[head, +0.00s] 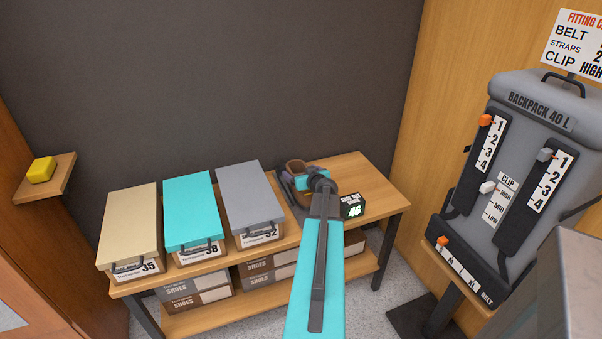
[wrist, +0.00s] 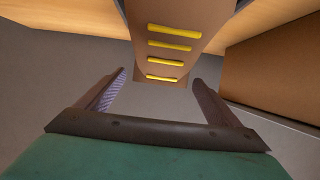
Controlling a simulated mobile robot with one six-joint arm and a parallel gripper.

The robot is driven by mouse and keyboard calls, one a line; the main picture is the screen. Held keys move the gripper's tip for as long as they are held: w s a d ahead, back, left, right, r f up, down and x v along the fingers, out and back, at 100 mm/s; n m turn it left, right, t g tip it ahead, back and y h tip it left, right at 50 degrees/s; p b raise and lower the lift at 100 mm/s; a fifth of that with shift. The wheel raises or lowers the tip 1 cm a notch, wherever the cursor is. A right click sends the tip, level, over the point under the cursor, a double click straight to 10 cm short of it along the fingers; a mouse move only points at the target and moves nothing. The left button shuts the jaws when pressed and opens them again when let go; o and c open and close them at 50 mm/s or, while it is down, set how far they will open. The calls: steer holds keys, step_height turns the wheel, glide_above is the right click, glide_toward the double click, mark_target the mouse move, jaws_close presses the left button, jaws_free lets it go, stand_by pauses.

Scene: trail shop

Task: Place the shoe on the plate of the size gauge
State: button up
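A brown shoe (wrist: 172,18) with yellow laces fills the top middle of the wrist view. In the head view, part of the brown shoe (head: 297,167) shows behind my gripper (head: 316,176), on the wooden bench. In the wrist view my gripper (wrist: 160,78) is open; its two fingers stand apart, with the narrow end of the shoe between and beyond them. I see gaps on both sides of it. The size gauge's small black display (head: 352,206) with glowing digits is just right of my arm. My arm hides most of the gauge; its plate cannot be made out clearly.
Beige (head: 129,225), teal (head: 193,212) and grey (head: 250,197) shoe boxes stand left of the shoe. More boxes (head: 195,294) lie on the lower shelf. A backpack stand (head: 520,150) is at the right. The bench's right end (head: 378,190) is bare.

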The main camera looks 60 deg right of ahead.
steer(key=p, duration=0.2)
steer(key=shift+s+a+f+p, duration=0.1)
steer(key=shift+f+p, duration=0.1)
steer(key=shift+p, duration=0.15)
stand_by(0.4)
steer(key=shift+r+b+v, duration=0.15)
steer(key=shift+b+v, duration=0.6)
steer(key=shift+v, duration=2.2)
steer(key=shift+r+b+v, duration=0.1)
steer(key=shift+b+v, duration=0.6)
steer(key=shift+v, duration=2.3)
